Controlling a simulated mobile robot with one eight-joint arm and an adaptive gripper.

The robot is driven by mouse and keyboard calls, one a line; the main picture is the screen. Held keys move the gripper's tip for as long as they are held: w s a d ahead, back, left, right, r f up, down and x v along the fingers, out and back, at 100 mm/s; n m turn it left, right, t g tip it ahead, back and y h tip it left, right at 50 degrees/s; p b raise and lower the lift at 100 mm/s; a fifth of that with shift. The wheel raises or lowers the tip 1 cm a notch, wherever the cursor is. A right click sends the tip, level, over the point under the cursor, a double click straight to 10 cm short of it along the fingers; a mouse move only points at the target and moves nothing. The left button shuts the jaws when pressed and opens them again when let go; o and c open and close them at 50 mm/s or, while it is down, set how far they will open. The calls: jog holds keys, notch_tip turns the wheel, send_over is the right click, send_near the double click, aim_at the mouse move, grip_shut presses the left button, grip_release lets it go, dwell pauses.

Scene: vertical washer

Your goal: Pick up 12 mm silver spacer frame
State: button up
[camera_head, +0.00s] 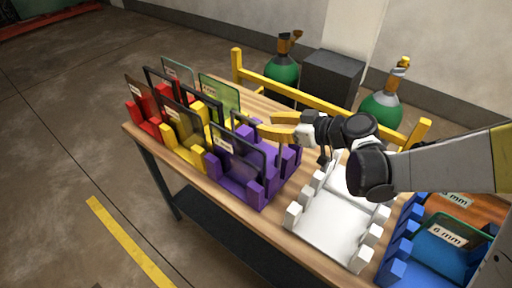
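My gripper (266,124) is at the purple rack (238,185), pointing left, with its two yellow fingers spread apart. Thin dark and grey upright frames stand in the purple rack beside and below the fingers. One frame (244,128) is just left of the fingertips; I cannot tell whether they touch it. I cannot read a 12 mm label or tell which frame is the silver spacer. The gripper and wrist hide part of the rack's far right side. I see nothing clearly held between the fingers.
Red (147,128) and yellow (183,152) racks with glass panes stand left on the wooden table. An empty white rack (335,228) and a blue rack (430,258) with 6 mm panes are right. A yellow rail (300,93), green cylinders (283,76) and dark box (333,76) stand behind.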

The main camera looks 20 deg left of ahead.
aim_at(255, 122)
jog(key=b+x, duration=0.1)
jog(key=x, duration=0.4)
jog(key=shift+a+f+b, duration=0.15)
jog(key=shift+a+b, duration=0.1)
jog(key=shift+b, duration=0.15)
jog(key=shift+d, duration=0.1)
grip_shut()
